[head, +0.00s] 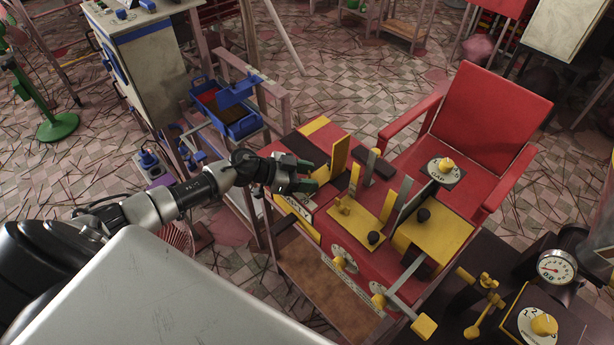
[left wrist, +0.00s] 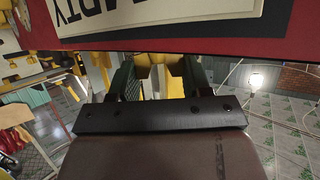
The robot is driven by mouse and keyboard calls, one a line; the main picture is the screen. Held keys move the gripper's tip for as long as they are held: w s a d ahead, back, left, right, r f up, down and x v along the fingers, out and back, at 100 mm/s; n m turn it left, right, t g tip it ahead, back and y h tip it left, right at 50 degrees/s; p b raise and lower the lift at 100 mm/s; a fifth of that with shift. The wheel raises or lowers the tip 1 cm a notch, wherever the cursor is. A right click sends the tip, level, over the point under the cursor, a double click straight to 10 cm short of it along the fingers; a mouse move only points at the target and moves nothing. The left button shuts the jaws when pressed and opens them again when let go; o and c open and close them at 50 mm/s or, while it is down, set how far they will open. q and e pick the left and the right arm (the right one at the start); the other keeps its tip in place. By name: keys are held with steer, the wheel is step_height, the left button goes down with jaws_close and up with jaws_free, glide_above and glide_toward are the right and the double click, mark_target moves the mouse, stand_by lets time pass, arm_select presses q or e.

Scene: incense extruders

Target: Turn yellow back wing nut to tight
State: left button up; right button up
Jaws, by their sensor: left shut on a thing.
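My left gripper (head: 310,178) reaches in from the left to the left edge of the red machine (head: 375,262). In the left wrist view its two dark green fingers (left wrist: 160,82) stand on either side of a yellow piece (left wrist: 160,66), which I take to be the yellow back wing nut. The fingers are shut on it. In the head view the fingers hide this piece, so its angle and tightness cannot be told. My right gripper is not in view.
Upright yellow and grey plates stand right of the gripper. A gauge (head: 556,267) and a yellow-knobbed dial (head: 543,325) are at lower right.

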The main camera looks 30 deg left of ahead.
arm_select(q)
steer(key=shift+w+f+m+g+h+b, duration=0.15)
steer(key=shift+m+g+h+b, duration=0.3)
steer(key=shift+m+g, duration=0.3)
steer(key=shift+m+g+h, duration=0.35)
steer(key=shift+m+g, duration=0.2)
steer(key=o, duration=0.9)
steer(key=shift+a, duration=0.1)
steer(key=b+v, duration=0.2)
steer(key=v, duration=0.9)
